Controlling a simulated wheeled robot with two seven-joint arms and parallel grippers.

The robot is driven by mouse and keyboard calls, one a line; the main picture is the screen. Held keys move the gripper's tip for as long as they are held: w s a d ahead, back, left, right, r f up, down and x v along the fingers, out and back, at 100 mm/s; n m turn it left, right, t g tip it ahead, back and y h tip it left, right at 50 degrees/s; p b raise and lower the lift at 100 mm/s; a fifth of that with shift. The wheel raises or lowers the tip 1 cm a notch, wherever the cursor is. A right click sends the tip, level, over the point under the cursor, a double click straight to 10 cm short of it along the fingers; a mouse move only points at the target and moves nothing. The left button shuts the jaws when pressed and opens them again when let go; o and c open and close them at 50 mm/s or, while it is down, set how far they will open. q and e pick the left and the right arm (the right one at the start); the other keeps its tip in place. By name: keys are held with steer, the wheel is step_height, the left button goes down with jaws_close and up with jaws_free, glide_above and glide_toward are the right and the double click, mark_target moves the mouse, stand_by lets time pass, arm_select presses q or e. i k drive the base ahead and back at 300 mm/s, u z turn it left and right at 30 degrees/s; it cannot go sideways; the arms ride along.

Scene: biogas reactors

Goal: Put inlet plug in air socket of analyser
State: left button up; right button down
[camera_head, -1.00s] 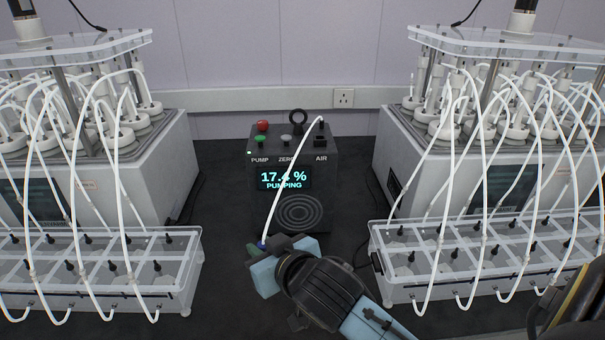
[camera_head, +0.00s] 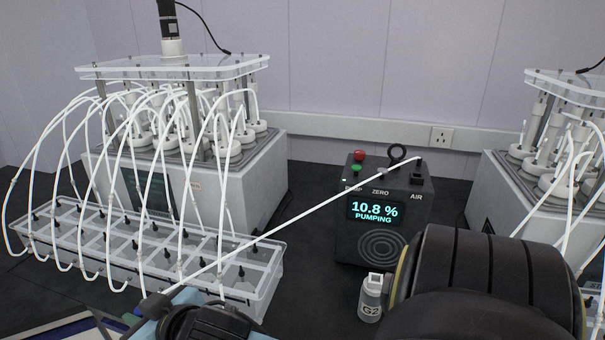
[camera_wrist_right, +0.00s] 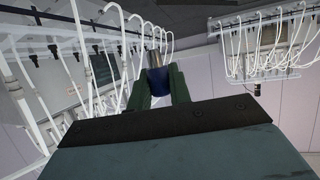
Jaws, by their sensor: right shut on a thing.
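The analyser (camera_head: 347,245) is a dark box on the bench. Its display reads 10.8 % PUMPING. The air socket (camera_head: 417,179) is a black block on its top right, above the AIR label. A white tube (camera_head: 300,219) runs taut from the analyser's top down to my right gripper (camera_head: 152,304), at the lower left by the front of the left tray. In the right wrist view, the green fingers of this gripper (camera_wrist_right: 158,88) are shut on the blue inlet plug (camera_wrist_right: 157,78). Its metal tip points away from the gripper. The plug is not distinct in the head view.
A clear tray (camera_head: 262,277) with tubes and black valves stands before the left reactor (camera_head: 255,175). A second reactor (camera_head: 500,190) is at the right. A small bottle marked G2 (camera_head: 371,303) stands before the analyser. My dark arm link fills the lower right.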

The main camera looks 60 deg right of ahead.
mark_target(415, 183)
steer(key=u, duration=0.6)
steer(key=k, duration=1.25)
steer(key=z, duration=1.5)
